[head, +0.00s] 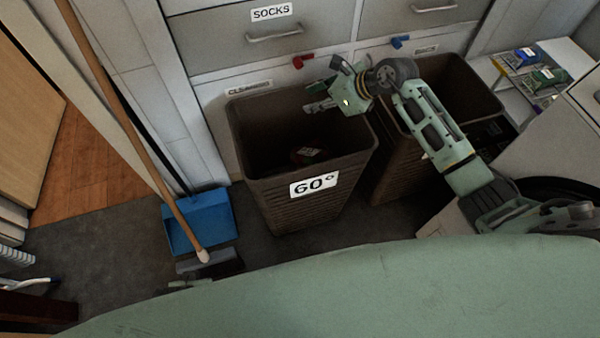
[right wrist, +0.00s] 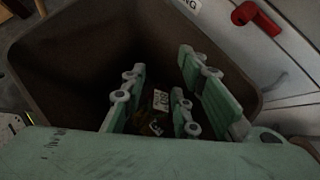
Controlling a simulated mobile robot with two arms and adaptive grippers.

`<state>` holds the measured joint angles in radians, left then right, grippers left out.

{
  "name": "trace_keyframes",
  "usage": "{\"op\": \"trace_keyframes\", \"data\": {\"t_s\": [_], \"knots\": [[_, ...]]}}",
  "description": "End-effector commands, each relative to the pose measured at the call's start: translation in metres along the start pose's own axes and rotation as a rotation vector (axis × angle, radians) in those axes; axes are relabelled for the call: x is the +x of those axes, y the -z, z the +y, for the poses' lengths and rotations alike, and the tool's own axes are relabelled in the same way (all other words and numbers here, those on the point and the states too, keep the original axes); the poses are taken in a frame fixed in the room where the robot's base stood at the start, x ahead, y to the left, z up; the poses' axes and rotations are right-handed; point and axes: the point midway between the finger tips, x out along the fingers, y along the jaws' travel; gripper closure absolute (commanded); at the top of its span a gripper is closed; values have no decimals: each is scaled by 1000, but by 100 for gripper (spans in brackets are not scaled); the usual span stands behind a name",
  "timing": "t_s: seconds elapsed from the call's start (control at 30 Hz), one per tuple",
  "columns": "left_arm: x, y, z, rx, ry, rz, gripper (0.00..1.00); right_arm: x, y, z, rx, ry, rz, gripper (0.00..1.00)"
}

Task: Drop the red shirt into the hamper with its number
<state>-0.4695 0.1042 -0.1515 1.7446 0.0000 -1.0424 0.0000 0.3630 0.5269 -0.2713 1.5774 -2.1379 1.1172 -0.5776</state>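A brown hamper (head: 255,175) marked "60°" stands open on the floor. My right gripper (head: 318,97) is above its back right rim, pointing in over its opening. In the right wrist view the fingers (right wrist: 178,100) are spread apart with nothing held between them. Deep in this hamper lies a dark, faintly reddish bundle (head: 305,155) with a pale tag, perhaps the red shirt; the shade hides its shape. The tag (right wrist: 160,100) also shows between the fingers in the right wrist view, below them. My left gripper is not in view.
A second brown hamper (head: 455,85) stands close on the right, partly behind my right arm. Grey drawers (head: 235,35) rise behind, with a red piece (head: 303,62) and a blue piece (head: 400,41) on the front. A blue dustpan (head: 200,220) and broom stand left.

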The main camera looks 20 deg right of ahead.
Motion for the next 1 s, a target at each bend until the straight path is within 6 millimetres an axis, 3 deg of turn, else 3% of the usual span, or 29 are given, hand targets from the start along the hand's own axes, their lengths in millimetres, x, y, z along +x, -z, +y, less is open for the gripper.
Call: {"op": "trace_keyframes", "data": {"t_s": [0.17,0.5,0.63,1.0], "knots": [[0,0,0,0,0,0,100,-16,0,-2,-1,3,-1,72],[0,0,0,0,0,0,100,-87,1,-1,-3,3,2,72],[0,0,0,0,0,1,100,-106,1,-1,-2,3,1,72],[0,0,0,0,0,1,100,-120,0,0,0,0,-1,72]]}}
